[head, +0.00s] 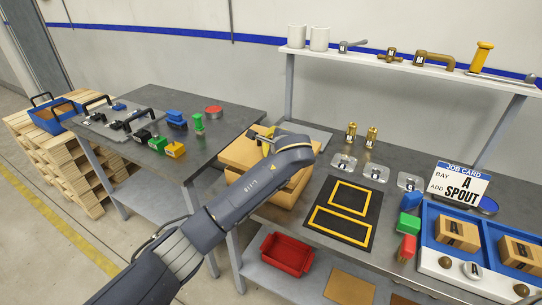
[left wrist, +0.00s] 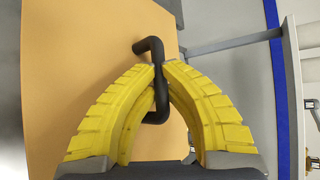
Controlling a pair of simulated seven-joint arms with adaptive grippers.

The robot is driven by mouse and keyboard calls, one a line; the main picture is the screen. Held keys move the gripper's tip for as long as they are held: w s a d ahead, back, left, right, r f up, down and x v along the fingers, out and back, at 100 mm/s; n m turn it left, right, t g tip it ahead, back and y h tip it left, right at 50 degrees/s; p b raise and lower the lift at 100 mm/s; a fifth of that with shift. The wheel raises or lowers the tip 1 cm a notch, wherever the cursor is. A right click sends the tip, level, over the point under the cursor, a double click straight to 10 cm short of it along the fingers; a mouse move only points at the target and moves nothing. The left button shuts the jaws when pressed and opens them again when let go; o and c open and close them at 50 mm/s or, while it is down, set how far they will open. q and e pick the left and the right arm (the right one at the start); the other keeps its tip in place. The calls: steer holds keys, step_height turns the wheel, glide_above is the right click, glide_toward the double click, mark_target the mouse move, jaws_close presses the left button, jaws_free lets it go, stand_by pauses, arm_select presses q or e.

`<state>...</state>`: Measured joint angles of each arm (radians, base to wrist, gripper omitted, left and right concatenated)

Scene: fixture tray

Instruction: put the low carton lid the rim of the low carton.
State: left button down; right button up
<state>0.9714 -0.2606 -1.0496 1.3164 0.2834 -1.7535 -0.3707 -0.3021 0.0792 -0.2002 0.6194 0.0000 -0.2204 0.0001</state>
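The low carton lid (head: 240,152) is a tan cardboard panel at the near end of the right bench in the head view. It fills much of the left wrist view (left wrist: 80,60), with a bent black handle (left wrist: 150,46) on it. My left gripper (head: 267,138) has yellow ribbed fingers (left wrist: 160,68), which close on the handle. The tan low carton (head: 293,196) shows below the lid, partly hidden by my left arm. I cannot tell whether the lid touches its rim. My right gripper is not in view.
A black mat with yellow outlines (head: 345,212) lies right of the carton. Clear dishes (head: 343,163) and brass fittings (head: 351,132) stand behind it. A blue tray (head: 428,232) with small boxes is at the far right. A red bin (head: 286,254) sits on the lower shelf.

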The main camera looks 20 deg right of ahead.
arm_select(q)
steer(key=shift+f, duration=2.95)
steer(key=c, duration=1.5)
jaws_free()
steer(key=shift+v, duration=3.8)
